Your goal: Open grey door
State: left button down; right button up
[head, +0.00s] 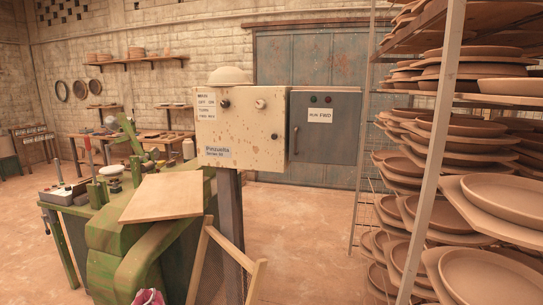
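A grey door (338,128) sits at the right of a cream control box (238,126), on a dark post. A dark upright handle (296,140) is at the door's left edge. The door has a white label (320,115) and two small round buttons or lamps near its top. It looks shut, with only its front face showing. A large blue-grey double door (315,70) stands in the back wall behind it and also looks shut. Neither of my grippers is in view.
A tall rack of clay plates (465,130) fills the right side. A green machine (125,235), a tilted wooden board (166,196) and a leaning wooden frame (200,262) stand in front of the post. The floor between post and rack is clear.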

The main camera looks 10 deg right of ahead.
aim_at(325, 127)
jog(key=z, duration=0.05)
jog(key=k, duration=0.65)
jog(key=z, duration=0.65)
jog(key=i, duration=0.75)
jog(key=z, duration=0.8)
jog(key=i, duration=0.35)
jog(key=u, duration=0.05)
